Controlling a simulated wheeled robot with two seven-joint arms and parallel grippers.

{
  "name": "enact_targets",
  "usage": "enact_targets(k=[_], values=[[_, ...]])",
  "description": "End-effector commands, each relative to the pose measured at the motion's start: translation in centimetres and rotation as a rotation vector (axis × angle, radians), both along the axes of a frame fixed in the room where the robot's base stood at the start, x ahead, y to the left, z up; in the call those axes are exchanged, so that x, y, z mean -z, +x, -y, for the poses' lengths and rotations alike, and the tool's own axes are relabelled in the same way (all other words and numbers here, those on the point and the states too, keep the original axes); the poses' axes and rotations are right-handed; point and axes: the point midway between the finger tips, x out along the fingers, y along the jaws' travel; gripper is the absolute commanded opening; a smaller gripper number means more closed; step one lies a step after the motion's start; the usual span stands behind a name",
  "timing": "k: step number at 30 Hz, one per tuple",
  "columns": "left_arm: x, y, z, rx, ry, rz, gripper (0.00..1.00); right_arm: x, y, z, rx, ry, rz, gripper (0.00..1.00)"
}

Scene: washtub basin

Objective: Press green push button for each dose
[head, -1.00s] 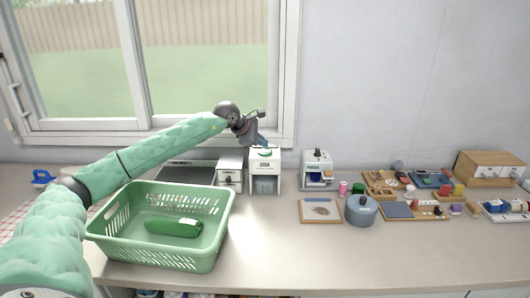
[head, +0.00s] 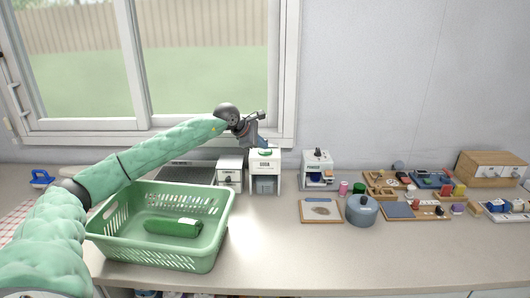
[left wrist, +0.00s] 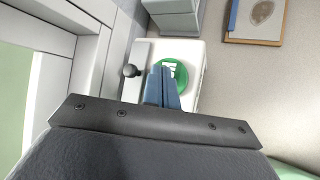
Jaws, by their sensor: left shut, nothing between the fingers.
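The green push button (head: 265,152) is on top of a small white dispenser (head: 265,165) at the back of the counter. It also shows in the left wrist view as a green disc with a white mark (left wrist: 178,70), partly covered by my fingers. My left gripper (head: 262,145) is over the dispenser with its blue fingertips just above the button or on it; I cannot tell whether they touch. In the left wrist view the fingers (left wrist: 162,72) are together and hold nothing. My right gripper is not in view.
A white drawer unit (head: 230,172) stands left of the dispenser, and another white machine (head: 318,170) stands to the right. A green basket (head: 215,235) is in front. The front middle counter is clear.

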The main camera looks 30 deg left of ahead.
Motion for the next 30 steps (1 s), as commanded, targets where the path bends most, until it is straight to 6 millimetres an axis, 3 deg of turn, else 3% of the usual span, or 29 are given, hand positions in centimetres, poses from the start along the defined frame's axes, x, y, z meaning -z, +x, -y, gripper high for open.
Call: enact_targets(k=[30], values=[[0.98,0.0,0.01,0.001,0.0,-0.001,0.0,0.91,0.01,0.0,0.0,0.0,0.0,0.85]])
